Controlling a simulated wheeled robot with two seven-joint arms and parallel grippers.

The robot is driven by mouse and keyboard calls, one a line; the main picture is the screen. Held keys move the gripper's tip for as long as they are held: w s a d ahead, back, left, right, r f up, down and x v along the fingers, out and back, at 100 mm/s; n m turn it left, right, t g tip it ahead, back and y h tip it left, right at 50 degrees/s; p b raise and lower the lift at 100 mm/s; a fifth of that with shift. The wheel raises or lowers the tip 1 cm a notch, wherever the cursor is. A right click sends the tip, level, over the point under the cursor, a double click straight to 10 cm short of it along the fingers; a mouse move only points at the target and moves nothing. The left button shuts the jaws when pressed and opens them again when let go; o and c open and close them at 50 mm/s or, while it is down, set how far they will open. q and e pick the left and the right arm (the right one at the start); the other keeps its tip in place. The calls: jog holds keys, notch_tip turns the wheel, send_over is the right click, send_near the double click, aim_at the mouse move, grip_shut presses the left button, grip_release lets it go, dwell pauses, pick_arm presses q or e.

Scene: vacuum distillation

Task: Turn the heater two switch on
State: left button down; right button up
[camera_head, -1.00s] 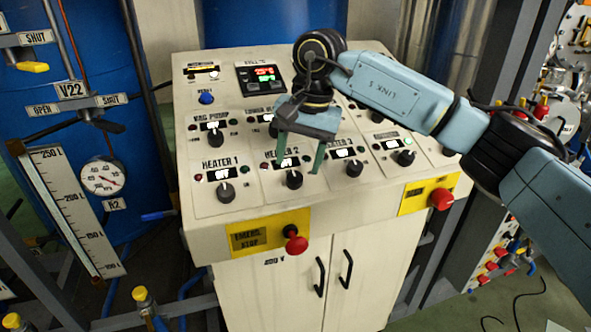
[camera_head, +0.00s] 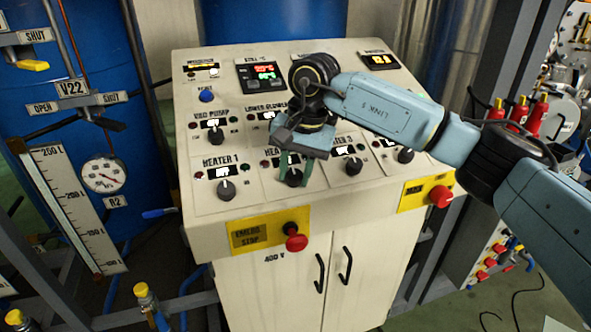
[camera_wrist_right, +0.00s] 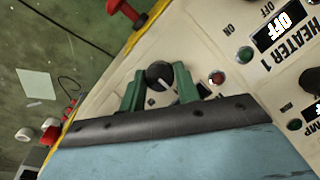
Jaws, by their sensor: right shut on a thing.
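The heater two switch is a black round knob (camera_head: 293,178) with a white pointer line, in the front row of the sloped control panel. In the right wrist view the knob (camera_wrist_right: 160,75) sits between the two green fingers of my right gripper (camera_wrist_right: 160,90). My right gripper (camera_head: 295,176) reaches down to the panel in the head view and is shut on this knob. Its body covers most of the heater two label and display, so the reading is hidden. My left gripper is not in view.
The heater 1 knob (camera_head: 226,190) stands to the left, its display reading OFF. The heater 3 knob (camera_head: 353,167) is to the right. A red emergency stop button (camera_head: 296,242) and another red button (camera_head: 441,196) project from the panel's front. The panel (camera_head: 240,215) is cream.

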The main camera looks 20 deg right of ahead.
jog(key=m+b, duration=0.2)
jog(key=m+t+y+b, duration=0.1)
jog(key=m+b, duration=0.1)
jog(key=m, duration=0.1)
jog(key=shift+d+f+b, duration=0.15)
jog(key=shift+b, duration=0.2)
jog(key=m+t+y+b, duration=0.1)
jog(key=m+b, duration=0.3)
jog(key=shift+s+m, duration=0.15)
jog(key=shift+m, duration=0.15)
jog(key=shift+m+t+b, duration=0.4)
jog(key=shift+m+b, duration=0.15)
jog(key=shift+m, duration=0.35)
jog(key=o, duration=1)
jog(key=v, duration=1.3)
jog(key=shift+s+d+r, duration=0.1)
jog(key=shift+s+r, duration=0.05)
jog(key=shift+r, duration=0.15)
